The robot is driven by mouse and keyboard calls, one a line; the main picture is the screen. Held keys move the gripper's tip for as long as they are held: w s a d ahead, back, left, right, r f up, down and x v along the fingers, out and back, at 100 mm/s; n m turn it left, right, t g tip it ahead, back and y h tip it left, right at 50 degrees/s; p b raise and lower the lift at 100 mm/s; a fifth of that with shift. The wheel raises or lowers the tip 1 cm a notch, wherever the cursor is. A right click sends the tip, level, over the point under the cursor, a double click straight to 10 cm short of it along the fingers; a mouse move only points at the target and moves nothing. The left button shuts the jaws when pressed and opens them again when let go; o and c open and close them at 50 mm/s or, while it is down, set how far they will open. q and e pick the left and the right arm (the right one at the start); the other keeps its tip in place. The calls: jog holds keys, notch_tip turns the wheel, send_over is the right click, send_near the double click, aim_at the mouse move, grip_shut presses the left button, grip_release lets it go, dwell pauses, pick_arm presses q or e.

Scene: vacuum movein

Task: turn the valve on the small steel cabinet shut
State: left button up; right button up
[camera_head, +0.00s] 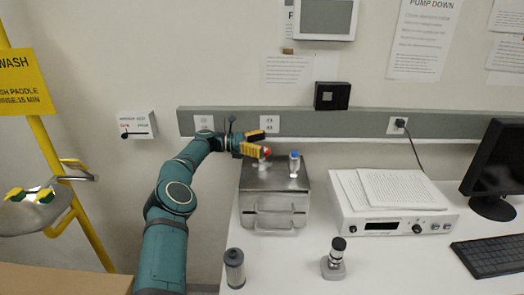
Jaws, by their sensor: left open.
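The small steel cabinet (273,200) stands on the white bench, with two handle-like bars on its front. On its top, at the right, is a small upright fitting with a blue cap (294,164). At the left of the top is a second fitting with a red part (266,153), partly hidden by my gripper. My left gripper (258,151) is open, its yellow fingers pointing right, at the red part. I cannot tell whether the fingers touch it. Which fitting is the valve is not marked. My right gripper is not in view.
A white instrument (385,226) with papers on top stands right of the cabinet. A monitor (497,165) and keyboard (490,256) are at the right. A yellow eyewash stand (72,190) is at the left.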

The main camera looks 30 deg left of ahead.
pick_arm(q)
notch_tip(320, 180, up, 7)
jog(key=shift+r, duration=0.1)
dwell(0.3)
jog(key=s+a+f+n+t+y+b, duration=0.4)
jog(key=s+f+n+t+y, duration=0.6)
jog(key=s, duration=0.3)
jog(key=shift+m+g+y, duration=0.4)
jog(key=shift+m+g, duration=0.1)
jog(key=shift+g, duration=0.2)
jog(key=p+x, duration=0.1)
jog(key=x, duration=1.3)
jog(key=shift+d, duration=0.15)
